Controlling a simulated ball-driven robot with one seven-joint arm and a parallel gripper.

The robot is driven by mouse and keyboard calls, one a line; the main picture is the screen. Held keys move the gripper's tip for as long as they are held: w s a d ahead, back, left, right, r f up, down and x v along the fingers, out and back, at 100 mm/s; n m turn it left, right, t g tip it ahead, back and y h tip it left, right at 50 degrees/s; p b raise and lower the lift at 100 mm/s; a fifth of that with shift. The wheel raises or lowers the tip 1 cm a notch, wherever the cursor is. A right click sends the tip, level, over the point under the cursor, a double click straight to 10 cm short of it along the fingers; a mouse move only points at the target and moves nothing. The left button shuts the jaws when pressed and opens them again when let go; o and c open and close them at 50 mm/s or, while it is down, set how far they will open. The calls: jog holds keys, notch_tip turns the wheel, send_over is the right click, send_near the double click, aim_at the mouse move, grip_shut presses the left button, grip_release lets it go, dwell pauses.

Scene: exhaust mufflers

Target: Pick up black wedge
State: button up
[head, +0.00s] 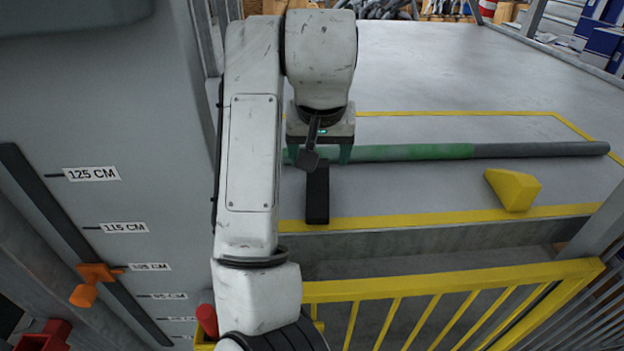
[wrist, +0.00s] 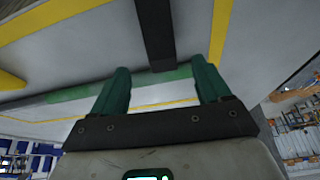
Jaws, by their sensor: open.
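The black wedge (head: 317,200) is a long dark block lying on the grey platform, close to its front yellow line. In the wrist view the wedge (wrist: 155,30) runs from the top edge down toward the gap between my fingers. My gripper (head: 318,156) is open and empty, above the platform at the far end of the wedge. Its two green fingers (wrist: 161,70) point toward the wedge, one on each side of its line. The far end of the wedge is partly hidden by my gripper in the head view. I cannot tell the exact height of the fingertips above it.
A green and grey pipe (head: 430,152) lies across the platform (head: 440,80), right by the wedge's far end. A yellow wedge (head: 514,188) sits to the right. A yellow railing (head: 450,281) stands in front of the platform edge. The platform behind the pipe is clear.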

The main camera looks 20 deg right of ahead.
aim_at(318, 175)
jog(key=x, duration=0.4)
jog(key=shift+f, duration=0.15)
jog(key=shift+p+x, duration=0.65)
jog(key=shift+x, duration=2.05)
jog(key=shift+s+a, duration=0.15)
jog(key=c, duration=1.2)
